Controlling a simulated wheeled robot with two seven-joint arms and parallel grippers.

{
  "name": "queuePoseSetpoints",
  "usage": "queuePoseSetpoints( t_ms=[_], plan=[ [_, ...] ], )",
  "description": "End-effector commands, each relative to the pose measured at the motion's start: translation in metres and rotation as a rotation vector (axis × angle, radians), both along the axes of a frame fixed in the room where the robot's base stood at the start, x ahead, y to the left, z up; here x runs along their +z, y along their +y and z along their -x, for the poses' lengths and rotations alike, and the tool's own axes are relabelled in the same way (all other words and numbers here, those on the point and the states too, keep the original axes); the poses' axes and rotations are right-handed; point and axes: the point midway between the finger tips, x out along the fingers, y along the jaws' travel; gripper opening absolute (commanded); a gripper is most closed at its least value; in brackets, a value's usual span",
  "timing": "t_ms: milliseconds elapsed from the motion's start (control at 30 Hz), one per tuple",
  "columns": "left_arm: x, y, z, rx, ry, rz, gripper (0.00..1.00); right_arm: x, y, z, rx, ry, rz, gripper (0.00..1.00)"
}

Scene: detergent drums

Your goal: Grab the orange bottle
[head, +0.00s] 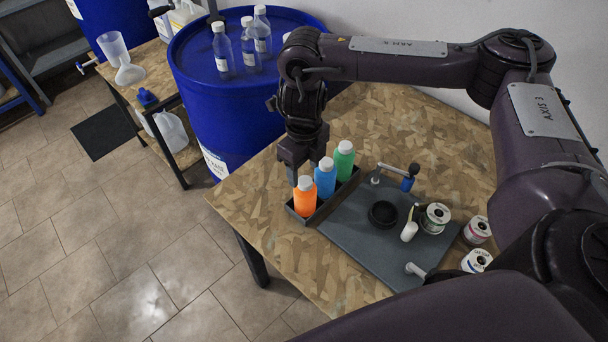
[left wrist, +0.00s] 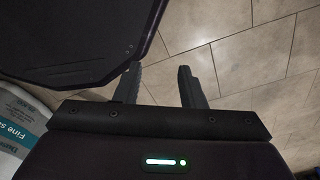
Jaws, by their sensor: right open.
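The orange bottle (head: 305,200) with a white cap stands upright at the near-left end of a dark rack (head: 320,213) on the wooden table. A blue bottle (head: 325,181) and a green bottle (head: 344,162) stand beside it in the same rack. My right gripper (head: 293,178) points down, close behind and slightly left of the orange bottle's cap. It is open, its fingertips partly hidden, and I cannot tell whether it touches the bottle. My left gripper (left wrist: 158,82) shows in the left wrist view, its fingers apart with nothing between them, over the tiled floor.
The wooden table (head: 270,225) carries a grey mat (head: 345,232) with a black round dish (head: 382,214) and a spool (head: 435,218). A blue drum (head: 225,110) with clear bottles on top stands behind the table's left side. A labelled bag (left wrist: 18,115) lies left in the left wrist view.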

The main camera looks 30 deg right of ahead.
Motion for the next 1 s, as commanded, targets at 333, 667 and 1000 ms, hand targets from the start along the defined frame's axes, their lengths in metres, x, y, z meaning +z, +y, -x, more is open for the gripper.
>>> queuePoseSetpoints(
  t_ms=[333, 667, 1000],
  plan=[
    [-0.011, 0.010, 0.028, -0.002, 0.041, -0.014, 0.36, -0.036, 0.000, 0.002, -0.001, 0.005, -0.001, 0.55],
    [-0.018, 0.008, 0.013, -0.002, 0.019, -0.011, 0.36, -0.076, -0.002, 0.003, -0.002, 0.004, -0.001, 0.55],
    [-0.017, 0.004, 0.009, -0.001, 0.012, -0.005, 0.36, -0.077, -0.002, 0.002, -0.001, 0.001, 0.000, 0.46]
  ],
)
